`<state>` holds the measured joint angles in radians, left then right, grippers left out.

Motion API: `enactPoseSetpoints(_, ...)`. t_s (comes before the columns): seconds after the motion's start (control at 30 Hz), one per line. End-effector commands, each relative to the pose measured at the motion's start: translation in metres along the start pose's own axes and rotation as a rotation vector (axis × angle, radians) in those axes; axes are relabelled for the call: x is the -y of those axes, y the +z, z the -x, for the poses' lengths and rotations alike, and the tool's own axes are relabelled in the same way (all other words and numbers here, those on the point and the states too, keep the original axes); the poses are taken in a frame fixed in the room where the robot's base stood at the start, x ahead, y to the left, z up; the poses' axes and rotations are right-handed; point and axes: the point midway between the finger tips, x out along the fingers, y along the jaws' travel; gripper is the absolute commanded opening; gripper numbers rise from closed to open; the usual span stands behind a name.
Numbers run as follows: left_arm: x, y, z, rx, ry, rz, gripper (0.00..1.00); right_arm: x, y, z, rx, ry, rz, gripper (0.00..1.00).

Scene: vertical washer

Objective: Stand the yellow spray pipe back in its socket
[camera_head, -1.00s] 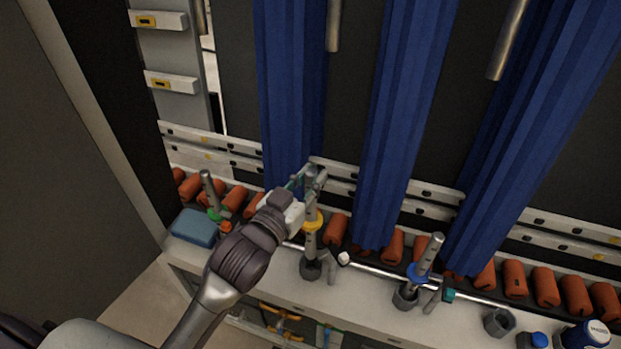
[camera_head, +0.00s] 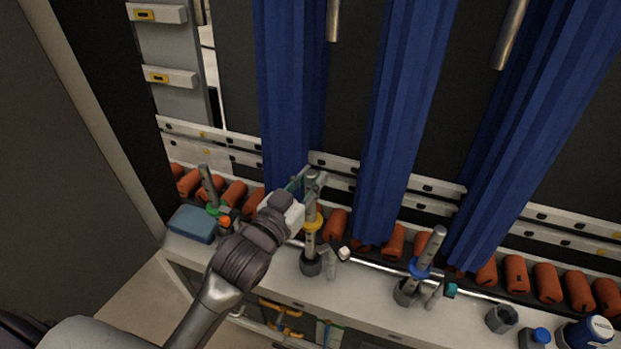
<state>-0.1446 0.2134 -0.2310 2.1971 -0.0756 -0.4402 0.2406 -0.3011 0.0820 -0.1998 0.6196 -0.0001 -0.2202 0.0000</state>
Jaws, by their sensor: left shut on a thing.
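The yellow spray pipe (camera_head: 310,245) is a grey pipe with a yellow ring (camera_head: 313,222). It stands near upright, its lower end at a dark round socket (camera_head: 310,264) on the white ledge. I cannot tell how deep it sits in the socket. My left gripper (camera_head: 306,183) is shut on the upper part of the pipe, above the yellow ring. The fingertips partly hide the pipe's top. My right gripper is not in view.
A blue-ringed pipe (camera_head: 427,255) leans in its socket to the right, beside an empty socket (camera_head: 501,319). A green-ringed pipe (camera_head: 209,188) and a blue sponge (camera_head: 192,224) are at left. Blue curtain strips (camera_head: 393,120) hang behind, above orange rollers (camera_head: 515,273).

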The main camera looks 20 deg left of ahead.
Motion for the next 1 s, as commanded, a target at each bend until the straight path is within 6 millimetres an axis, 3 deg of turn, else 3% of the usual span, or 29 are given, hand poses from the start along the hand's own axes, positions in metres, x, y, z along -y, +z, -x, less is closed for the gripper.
enactPoseSetpoints(1.0,0.0,0.026,0.0,-0.001,0.0,0.0,0.0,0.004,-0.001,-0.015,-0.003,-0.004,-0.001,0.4)
